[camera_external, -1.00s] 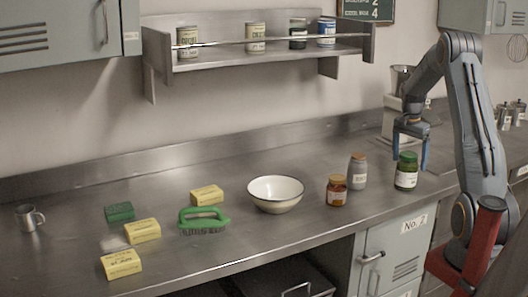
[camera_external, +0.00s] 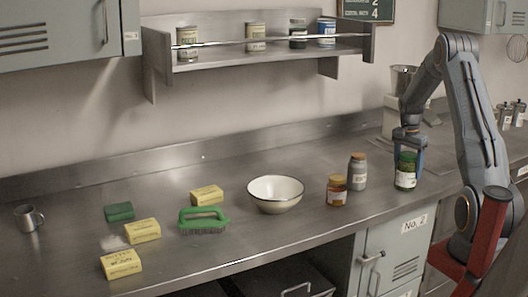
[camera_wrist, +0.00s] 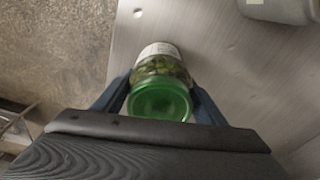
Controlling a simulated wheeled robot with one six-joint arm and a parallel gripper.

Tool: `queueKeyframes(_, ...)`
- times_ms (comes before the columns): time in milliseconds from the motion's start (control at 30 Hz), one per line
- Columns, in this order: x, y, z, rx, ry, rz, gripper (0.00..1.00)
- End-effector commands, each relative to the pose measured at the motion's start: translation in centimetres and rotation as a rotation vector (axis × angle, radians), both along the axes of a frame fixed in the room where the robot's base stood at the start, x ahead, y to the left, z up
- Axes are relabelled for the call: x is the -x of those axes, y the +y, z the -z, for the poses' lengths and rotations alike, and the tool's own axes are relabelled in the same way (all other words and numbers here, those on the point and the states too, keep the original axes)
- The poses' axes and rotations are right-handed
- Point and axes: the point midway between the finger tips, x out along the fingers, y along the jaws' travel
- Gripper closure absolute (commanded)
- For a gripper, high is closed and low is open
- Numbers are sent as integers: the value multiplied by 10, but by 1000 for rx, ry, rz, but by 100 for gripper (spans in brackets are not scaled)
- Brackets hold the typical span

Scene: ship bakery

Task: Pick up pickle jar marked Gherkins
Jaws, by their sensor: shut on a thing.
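A green-lidded jar (camera_external: 405,179) with green contents and a pale label stands upright on the steel counter, near its front edge at the right. My gripper (camera_external: 406,157) is over it from above, with blue fingers on either side, shut on the jar. In the wrist view the green lid and the jar body (camera_wrist: 163,70) lie between the two fingers of my gripper (camera_wrist: 160,102). The jar seems to rest on the counter. Its label is too small to read.
A white bowl (camera_external: 275,194), a green brush (camera_external: 203,220) and yellow boxes (camera_external: 142,230) are farther left. A wall shelf (camera_external: 260,54) holds several tins.

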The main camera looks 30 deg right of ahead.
Motion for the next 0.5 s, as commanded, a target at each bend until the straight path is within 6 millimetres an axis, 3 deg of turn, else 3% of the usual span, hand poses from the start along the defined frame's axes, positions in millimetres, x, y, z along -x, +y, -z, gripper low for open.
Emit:
queueKeyframes(333, -1, -1, -5, 2, -4, 0, 94)
queueKeyframes(500, -2, -1, -22, 4, -6, -1, 94)
